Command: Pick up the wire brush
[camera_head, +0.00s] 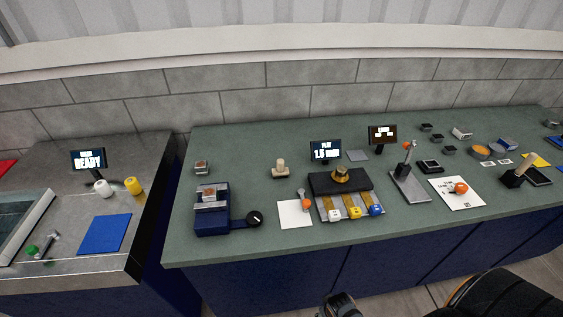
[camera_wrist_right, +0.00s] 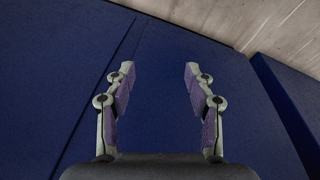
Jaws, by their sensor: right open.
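A tool with a pale wooden handle (camera_head: 524,168) leans out of a dark block at the right end of the green counter. It may be the wire brush, but it is too small to be sure, and I see no bristles. My right gripper (camera_wrist_right: 159,68) is open and empty, facing the blue cabinet front. In the head view, part of my right gripper (camera_head: 340,304) shows at the bottom edge, below the counter's front edge and well away from that tool. My left gripper is not in view.
The green counter (camera_head: 230,150) holds a dark blue device (camera_head: 212,222), a black block with a brass part (camera_head: 340,175), an upright stand (camera_head: 405,170) and small trays. A metal bench (camera_head: 60,275) stands at left. The counter's front strip is mostly clear.

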